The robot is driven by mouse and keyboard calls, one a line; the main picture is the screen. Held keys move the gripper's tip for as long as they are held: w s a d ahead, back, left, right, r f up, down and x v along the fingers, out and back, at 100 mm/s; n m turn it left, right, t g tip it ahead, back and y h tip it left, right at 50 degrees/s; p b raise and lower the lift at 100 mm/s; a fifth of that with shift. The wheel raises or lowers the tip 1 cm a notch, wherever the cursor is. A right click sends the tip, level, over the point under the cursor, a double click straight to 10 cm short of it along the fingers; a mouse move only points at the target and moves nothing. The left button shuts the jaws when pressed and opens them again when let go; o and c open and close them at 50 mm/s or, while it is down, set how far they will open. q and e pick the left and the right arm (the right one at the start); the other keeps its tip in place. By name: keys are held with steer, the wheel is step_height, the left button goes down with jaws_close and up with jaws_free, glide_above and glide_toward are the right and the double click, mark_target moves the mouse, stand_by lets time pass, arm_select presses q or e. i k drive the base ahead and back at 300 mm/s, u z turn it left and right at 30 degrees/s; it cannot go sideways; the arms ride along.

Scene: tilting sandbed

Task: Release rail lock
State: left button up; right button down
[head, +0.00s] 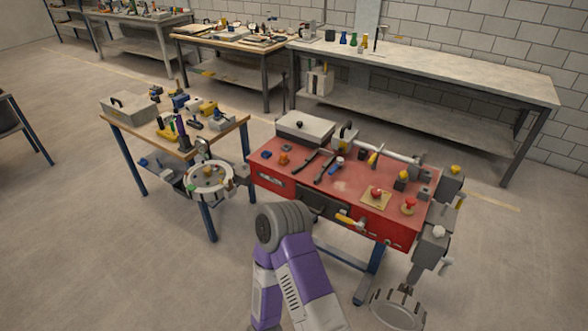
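A red sandbed bench (340,187) stands at centre right, with a pale tubular rail (388,152) along its back right edge. A yellow-handled lever (347,219) is on its front edge. Grey blocks with a pale knob (438,232) are on its right end. I cannot tell which of these parts is the rail lock, or whether it is locked. One purple and white arm of mine rises from the bottom centre, its grey rounded joint in front of the bench's left front. Neither gripper shows.
A small wooden table (225,126) with tools stands at left, with a round dish (210,180) before it. A round grey plate (398,310) is low at bottom right.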

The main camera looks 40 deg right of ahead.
mark_target(340, 160)
steer(key=z, duration=0.35)
steer(key=i, duration=1.9)
steer(key=z, duration=1.75)
steer(key=i, duration=0.45)
steer(key=z, duration=0.5)
